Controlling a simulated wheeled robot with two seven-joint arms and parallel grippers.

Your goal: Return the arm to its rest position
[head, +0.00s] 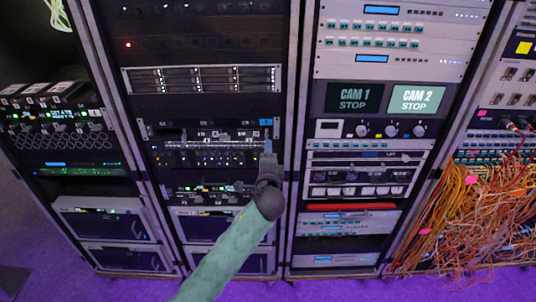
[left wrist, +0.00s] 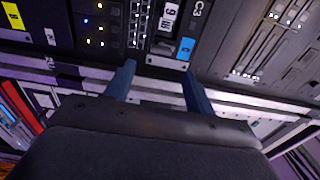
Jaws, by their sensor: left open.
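My left arm, in a green sleeve, comes up from the bottom of the head view. My left gripper (head: 269,150) is in front of the second rack from the left, at its right side, just below a small blue label (head: 265,122). In the left wrist view the two blue fingers of my left gripper (left wrist: 158,75) stand apart with nothing between them. Beyond them are the rack face and a blue tag (left wrist: 185,48). I cannot tell whether the fingertips touch the rack. My right gripper is not in view.
A rack with CAM 1 (head: 352,98) and CAM 2 (head: 416,99) screens stands to the right of my gripper. Tangled orange cables (head: 470,220) hang at the far right. Another rack (head: 62,125) stands at the left. Purple floor (head: 400,290) shows in front.

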